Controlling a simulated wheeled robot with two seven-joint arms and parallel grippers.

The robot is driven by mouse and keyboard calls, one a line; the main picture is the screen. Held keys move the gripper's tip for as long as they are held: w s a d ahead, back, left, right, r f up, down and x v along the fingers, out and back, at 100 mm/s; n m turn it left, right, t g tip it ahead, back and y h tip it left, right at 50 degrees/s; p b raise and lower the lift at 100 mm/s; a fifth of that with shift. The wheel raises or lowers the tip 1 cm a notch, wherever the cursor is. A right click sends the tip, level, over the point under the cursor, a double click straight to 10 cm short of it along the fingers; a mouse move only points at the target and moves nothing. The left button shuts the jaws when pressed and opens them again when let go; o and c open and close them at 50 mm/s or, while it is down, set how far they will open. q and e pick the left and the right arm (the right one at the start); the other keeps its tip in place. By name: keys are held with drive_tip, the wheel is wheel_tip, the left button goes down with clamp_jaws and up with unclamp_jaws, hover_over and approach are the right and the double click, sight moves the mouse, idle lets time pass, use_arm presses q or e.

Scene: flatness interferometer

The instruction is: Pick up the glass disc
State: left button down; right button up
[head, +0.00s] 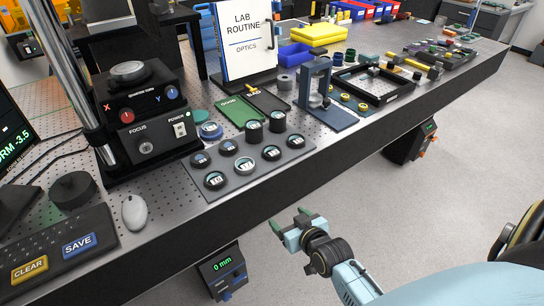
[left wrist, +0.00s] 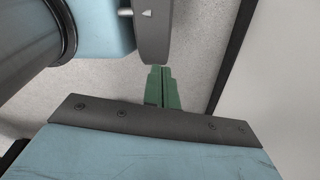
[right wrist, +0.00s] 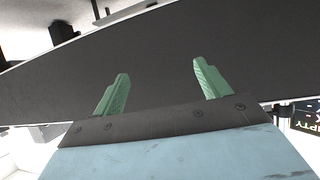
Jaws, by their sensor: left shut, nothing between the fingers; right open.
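A grey tray (head: 285,168) on the bench holds several dark-rimmed round pieces with glassy, labelled tops, such as the one at its middle (head: 244,164). I cannot tell which of these is the glass disc. Another round piece (head: 129,70) sits on top of the black interferometer (head: 150,108). My right gripper (head: 290,218) is open and empty, out in front of the bench edge and below the tray; its green fingers stand apart in the right wrist view (right wrist: 160,73). My left gripper (left wrist: 162,70) is shut and empty over the floor, outside the head view.
A green pad (head: 236,112) and a dark pad lie behind the tray. A blue-grey stand (head: 317,82) and a black frame (head: 374,84) are to the right. A mouse (head: 134,212) and keyboard (head: 62,250) are at left. A box reading 0 mm (head: 224,272) hangs under the bench edge.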

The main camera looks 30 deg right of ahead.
wheel_tip(320, 180, up, 13)
drive_tip(key=w+d+t+h, duration=0.1)
drive_tip(key=w+d+t, duration=0.1)
drive_tip(key=d+t, duration=0.1)
approach(273, 153)
drive_tip(key=w, duration=0.2)
drive_tip(key=w+f, duration=0.1)
drive_tip(key=shift+w+d+m+b, duration=0.1)
drive_tip(key=shift+d+m+b, duration=0.2)
drive_tip(key=shift+b, duration=0.1)
drive_tip(key=shift+r+b+x, duration=0.2)
drive_tip(key=shift+b+x, duration=0.1)
drive_tip(key=shift+x, duration=2.8)
use_arm(q)
drive_tip(key=shift+s+a+f, duration=0.15)
drive_tip(key=shift+s+f, duration=0.2)
drive_tip(key=shift+f, duration=0.4)
use_arm(e)
drive_tip(key=shift+c, duration=0.3)
drive_tip(key=c, duration=1)
